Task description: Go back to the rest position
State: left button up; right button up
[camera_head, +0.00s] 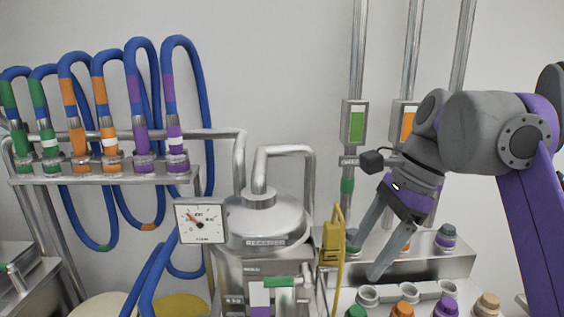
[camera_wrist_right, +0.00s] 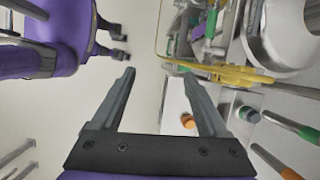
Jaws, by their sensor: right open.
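My right gripper (camera_head: 364,262) hangs from its grey and purple arm at the right of the head view. It points down and to the left, with its two grey fingers apart and nothing seen between them. In the wrist view my right gripper (camera_wrist_right: 159,76) also shows spread, empty fingers. It is in front of a steel block with capped ports, and from the head view I cannot tell whether it touches anything. My left gripper does not show in the head view.
A steel receiver vessel (camera_head: 265,220) with a dial gauge (camera_head: 201,221) stands left of the gripper. A yellow device (camera_head: 331,243) with a yellow cable is close beside the fingers. Blue hoses (camera_head: 206,110) hang on a rack at left. Several coloured caps (camera_head: 446,306) are below right.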

jog(key=s+d+f+n+t+h, duration=0.1)
jog(key=f+n, duration=0.4)
jog(key=f, duration=0.7)
jog(key=s+d+f+n+t+h, duration=0.1)
jog(key=s+f+n+t, duration=0.2)
jog(key=f, duration=0.9)
jog(key=s+d+f+n+t+h, duration=0.1)
jog(key=s+f+n+t+h, duration=0.1)
jog(key=s+f+n, duration=0.5)
notch_tip(320, 180, down, 6)
jog(key=shift+d+r+n, duration=0.1)
jog(key=shift+d+n, duration=0.2)
jog(key=shift+n, duration=0.6)
